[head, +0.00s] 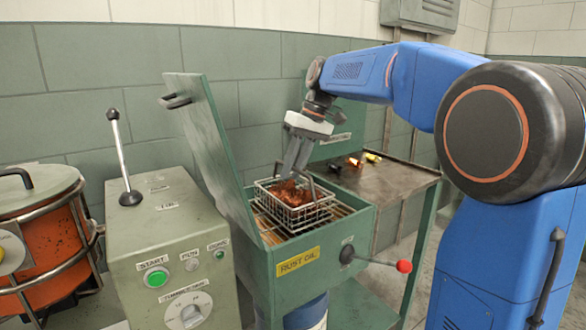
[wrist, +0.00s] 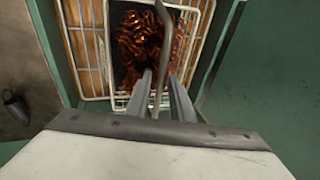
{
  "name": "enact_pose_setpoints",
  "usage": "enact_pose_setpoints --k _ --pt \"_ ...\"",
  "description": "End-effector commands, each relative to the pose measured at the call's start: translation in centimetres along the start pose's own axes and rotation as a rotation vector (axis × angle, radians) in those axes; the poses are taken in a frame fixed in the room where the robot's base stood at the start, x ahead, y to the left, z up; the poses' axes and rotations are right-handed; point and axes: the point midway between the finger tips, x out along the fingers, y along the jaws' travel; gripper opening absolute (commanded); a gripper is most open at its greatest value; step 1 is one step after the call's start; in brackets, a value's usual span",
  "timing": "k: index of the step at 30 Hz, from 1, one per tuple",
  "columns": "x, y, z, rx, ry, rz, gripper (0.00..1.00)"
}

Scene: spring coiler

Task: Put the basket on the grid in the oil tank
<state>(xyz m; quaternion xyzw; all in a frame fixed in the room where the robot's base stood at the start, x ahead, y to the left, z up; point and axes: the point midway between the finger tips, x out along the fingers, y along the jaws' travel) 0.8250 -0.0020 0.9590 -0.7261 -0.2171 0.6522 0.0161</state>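The wire basket (head: 297,218), filled with copper-coloured springs, is inside the green oil tank (head: 334,240) marked "RUST OIL". It appears to rest on the slatted grid (head: 269,229), though its underside is hidden. The tank's lid (head: 208,150) stands open. My gripper (head: 291,172) points down over the basket by its raised handle (head: 311,185). In the wrist view, my gripper's fingers (wrist: 160,78) are parted, with the handle (wrist: 167,45) running between them and a gap visible. The basket (wrist: 121,100) and grid (wrist: 84,50) also show there.
A lever with a red knob (head: 403,266) sticks out of the tank's front right. A control box (head: 171,235) with a tall lever (head: 121,150) stands to the left, beside an orange drum (head: 42,245). A metal table (head: 375,180) is behind right.

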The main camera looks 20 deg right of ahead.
Motion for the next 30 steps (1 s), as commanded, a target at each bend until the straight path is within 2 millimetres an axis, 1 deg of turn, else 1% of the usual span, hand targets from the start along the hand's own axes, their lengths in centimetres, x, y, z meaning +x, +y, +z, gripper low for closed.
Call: enact_pose_setpoints --k 10,14,17,24,30 --pt "-0.1 0.0 0.0 0.0 0.0 0.0 0.27" --pt "-1.1 0.0 -0.1 0.0 0.002 0.001 0.27" --pt "-2.6 0.0 -0.1 0.0 0.003 0.001 0.27" --pt "-7.3 0.0 -0.1 0.001 0.003 0.001 0.27" --pt "-10.4 0.0 -0.1 0.0 0.002 0.001 0.27"
